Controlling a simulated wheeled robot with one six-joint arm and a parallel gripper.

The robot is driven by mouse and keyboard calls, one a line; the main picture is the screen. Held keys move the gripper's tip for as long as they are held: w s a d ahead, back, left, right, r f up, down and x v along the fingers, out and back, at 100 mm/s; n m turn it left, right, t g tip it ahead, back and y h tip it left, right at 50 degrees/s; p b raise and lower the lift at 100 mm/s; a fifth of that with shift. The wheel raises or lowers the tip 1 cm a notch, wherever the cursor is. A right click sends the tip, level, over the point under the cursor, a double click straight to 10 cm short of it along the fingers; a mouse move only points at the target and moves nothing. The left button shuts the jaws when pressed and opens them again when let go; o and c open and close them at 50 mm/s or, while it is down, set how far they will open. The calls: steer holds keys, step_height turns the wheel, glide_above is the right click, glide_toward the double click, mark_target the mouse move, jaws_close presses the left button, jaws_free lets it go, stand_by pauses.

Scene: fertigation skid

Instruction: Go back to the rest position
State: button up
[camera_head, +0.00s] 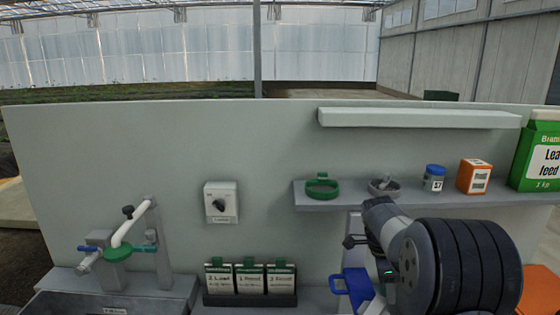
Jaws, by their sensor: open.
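My arm (450,262) fills the lower right of the head view, its dark ribbed part closest to the camera. My gripper (360,238) is at its far end, in front of the panel and below the right shelf. It is seen from behind and partly hidden by my own wrist. It is open, and I see nothing held in it. A blue handle (352,288) shows just below it; I cannot tell how far apart they are.
A shelf (330,195) holds a green ring, a grey bowl (384,187), a blue-lidded jar (433,178), an orange box (474,177) and a green-white carton (540,155). A dial box (221,202), labelled packets (250,279) and a valve pipe (133,225) are left. The upper middle panel is clear.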

steer(key=shift+w+a, duration=0.1)
steer(key=shift+w, duration=0.05)
stand_by(0.4)
steer(key=shift+s+d+m, duration=0.5)
steer(key=shift+s+m, duration=0.05)
steer(key=shift+m, duration=0.45)
step_height(320, 180, up, 7)
steer(key=m+p, duration=0.1)
steer(key=p, duration=0.1)
steer(key=shift+n, duration=0.7)
step_height(320, 180, down, 7)
steer(key=shift+w+a+f+b, duration=0.1)
steer(key=shift+b, duration=0.95)
steer(key=n, duration=0.1)
steer(key=w+a+n, duration=0.1)
steer(key=shift+a+n, duration=0.1)
steer(key=shift+n, duration=0.3)
steer(key=shift+w+a+n+t, duration=0.3)
steer(key=shift+a+n, duration=0.1)
steer(key=shift+n, duration=0.4)
steer(key=shift+w+a+n+t, duration=0.2)
steer(key=shift+a+n+t, duration=0.15)
steer(key=shift+n, duration=0.45)
steer(key=shift+a, duration=0.1)
